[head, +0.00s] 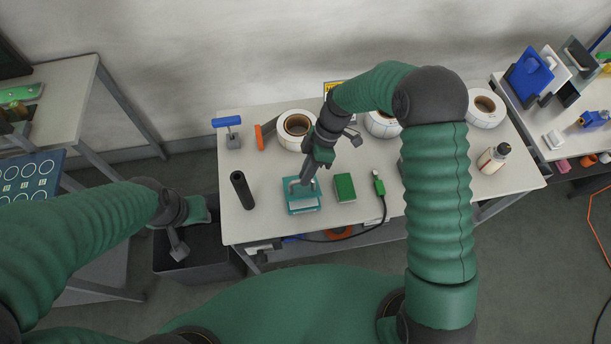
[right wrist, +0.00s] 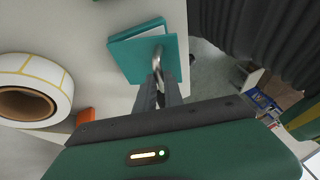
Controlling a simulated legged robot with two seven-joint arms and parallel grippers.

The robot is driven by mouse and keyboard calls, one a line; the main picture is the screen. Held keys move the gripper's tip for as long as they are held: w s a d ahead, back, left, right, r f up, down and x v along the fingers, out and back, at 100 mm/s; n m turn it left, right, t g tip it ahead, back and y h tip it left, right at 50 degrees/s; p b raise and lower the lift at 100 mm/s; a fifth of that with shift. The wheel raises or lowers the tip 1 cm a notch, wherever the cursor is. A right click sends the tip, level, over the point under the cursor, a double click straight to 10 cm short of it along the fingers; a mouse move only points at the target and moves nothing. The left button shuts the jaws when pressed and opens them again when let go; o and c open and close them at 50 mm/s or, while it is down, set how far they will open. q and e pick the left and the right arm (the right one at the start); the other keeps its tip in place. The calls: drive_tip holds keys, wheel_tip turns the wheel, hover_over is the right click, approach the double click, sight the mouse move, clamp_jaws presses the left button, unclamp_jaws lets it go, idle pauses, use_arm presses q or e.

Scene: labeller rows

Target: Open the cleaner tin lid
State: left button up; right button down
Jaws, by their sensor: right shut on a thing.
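The cleaner tin, as I take it, is a teal box (head: 302,207) at the front of the table in the head view. It also shows at the top of the right wrist view (right wrist: 178,62).
A green box (head: 344,187) stands right of the tin, with a green cabled device (head: 379,184) beyond it. Label rolls (head: 283,133) are behind. The dark bin (head: 205,262) stands on the floor left of the table.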

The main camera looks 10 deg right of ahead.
drive_tip(key=shift+w+d+r+g, duration=0.15)
drive_tip(key=shift+w+g, duration=0.25)
drive_tip(key=shift+w+d+r+g, duration=0.1)
drive_tip(key=shift+w+d+g, duration=0.05)
drive_tip(key=shift+w+g, duration=0.25)
